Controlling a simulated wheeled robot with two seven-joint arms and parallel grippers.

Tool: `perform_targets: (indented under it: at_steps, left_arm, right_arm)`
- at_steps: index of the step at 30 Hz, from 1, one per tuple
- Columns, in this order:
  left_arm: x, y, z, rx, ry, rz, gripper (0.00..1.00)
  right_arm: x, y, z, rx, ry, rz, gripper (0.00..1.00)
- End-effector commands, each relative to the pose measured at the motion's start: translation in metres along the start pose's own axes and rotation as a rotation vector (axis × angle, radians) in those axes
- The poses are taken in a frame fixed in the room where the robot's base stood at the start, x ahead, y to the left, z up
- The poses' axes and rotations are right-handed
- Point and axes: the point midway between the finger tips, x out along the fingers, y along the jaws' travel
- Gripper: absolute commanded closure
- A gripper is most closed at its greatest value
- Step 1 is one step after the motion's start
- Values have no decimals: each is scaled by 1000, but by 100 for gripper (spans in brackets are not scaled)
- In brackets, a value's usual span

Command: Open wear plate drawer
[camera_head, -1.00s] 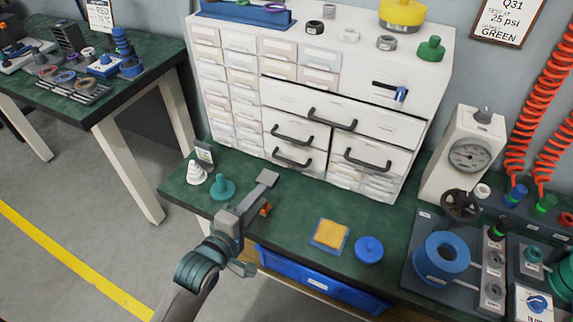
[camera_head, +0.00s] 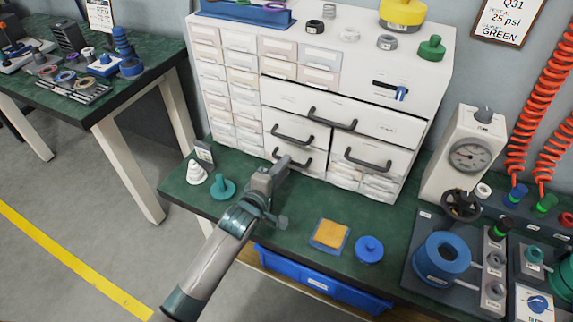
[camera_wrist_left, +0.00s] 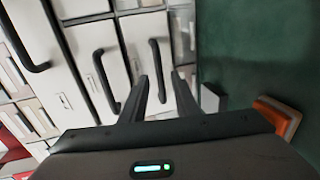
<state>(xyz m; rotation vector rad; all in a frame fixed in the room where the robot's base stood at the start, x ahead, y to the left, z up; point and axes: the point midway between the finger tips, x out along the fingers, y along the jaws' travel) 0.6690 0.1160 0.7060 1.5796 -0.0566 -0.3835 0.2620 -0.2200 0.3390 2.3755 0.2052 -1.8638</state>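The white drawer cabinet (camera_head: 385,122) stands on the green bench, with a wide drawer (camera_head: 345,112) above smaller ones, all with dark bar handles. All the handled drawers look shut. Their labels are too small to read, so I cannot tell which one is the wear plate drawer. My left gripper (camera_head: 280,168) is in front of the lower left drawer and partly hides its handle (camera_head: 300,163). In the left wrist view the gripper (camera_wrist_left: 160,80) has its two fingers apart, with the lowest handle (camera_wrist_left: 156,62) between or just beyond the tips. My right gripper is not in view.
A white stepped cone (camera_head: 196,174) and a teal knobbed piece (camera_head: 223,188) stand left of my arm. A yellow pad (camera_head: 330,233) and a blue knobbed disc (camera_head: 369,250) lie to the right. An orange block (camera_wrist_left: 278,115) lies near the gripper. A gauge stand (camera_head: 465,155) is farther right.

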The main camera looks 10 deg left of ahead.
Motion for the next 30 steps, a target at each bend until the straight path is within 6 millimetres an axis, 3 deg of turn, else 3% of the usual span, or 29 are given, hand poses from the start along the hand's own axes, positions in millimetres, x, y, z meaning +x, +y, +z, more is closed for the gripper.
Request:
perform_targets:
  at_steps: [6, 17, 21, 30]
  left_arm:
    - [20, 0, 0, 0, 1, -1, 72]
    - [24, 0, 0, 0, 0, 0, 72]
    - [23, 0, 0, 0, 0, 0, 100]
    - [22, 0, 0, 0, 1, -1, 100]
  right_arm:
    - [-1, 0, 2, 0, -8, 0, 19]
    - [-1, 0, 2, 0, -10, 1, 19]
    - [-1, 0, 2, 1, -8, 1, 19]
    - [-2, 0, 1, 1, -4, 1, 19]
